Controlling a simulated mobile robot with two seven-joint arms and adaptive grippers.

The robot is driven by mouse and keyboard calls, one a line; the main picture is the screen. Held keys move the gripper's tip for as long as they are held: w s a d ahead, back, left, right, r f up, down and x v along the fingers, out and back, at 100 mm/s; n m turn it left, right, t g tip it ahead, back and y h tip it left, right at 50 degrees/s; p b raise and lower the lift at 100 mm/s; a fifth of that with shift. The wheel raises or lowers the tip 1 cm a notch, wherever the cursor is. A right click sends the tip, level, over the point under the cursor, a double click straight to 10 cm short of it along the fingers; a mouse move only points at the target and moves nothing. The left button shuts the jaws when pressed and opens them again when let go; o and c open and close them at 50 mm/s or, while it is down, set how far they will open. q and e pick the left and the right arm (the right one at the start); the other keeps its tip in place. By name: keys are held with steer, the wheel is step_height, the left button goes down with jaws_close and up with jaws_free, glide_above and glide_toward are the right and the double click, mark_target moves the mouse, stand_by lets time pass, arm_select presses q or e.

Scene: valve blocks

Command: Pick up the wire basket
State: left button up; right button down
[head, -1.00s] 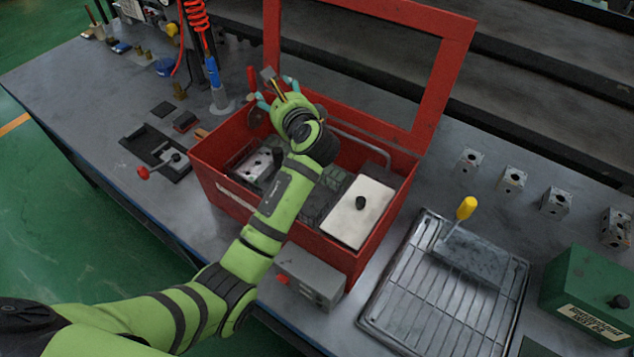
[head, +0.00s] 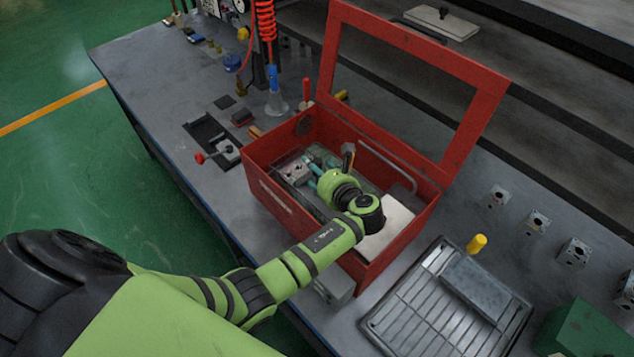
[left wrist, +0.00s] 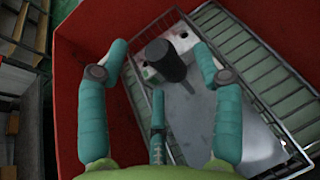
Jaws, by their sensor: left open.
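The wire basket (head: 313,205) sits in the left part of the open red box, partly hidden by my left arm. A grey metal block (head: 295,172) lies in it. In the left wrist view, the basket (left wrist: 247,55) shows its thin wire rim and bars around a grey block with a dark round cylinder (left wrist: 166,61). My left gripper (head: 309,172) is inside the red box, over the basket. In the left wrist view, its teal fingers (left wrist: 160,60) are spread apart with nothing held between them. Whether they touch the basket cannot be told. My right gripper is not in view.
The red box (head: 285,208) has tall walls close around the gripper, and its framed lid (head: 478,130) stands open behind. A pale plate (head: 390,230) covers the right part.

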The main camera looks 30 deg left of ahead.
arm_select(q)
steer(key=shift+x, duration=0.95)
steer(key=shift+w+d, duration=0.1)
jaws_close()
steer(key=shift+w+r, duration=0.1)
steer(key=shift+r, duration=0.1)
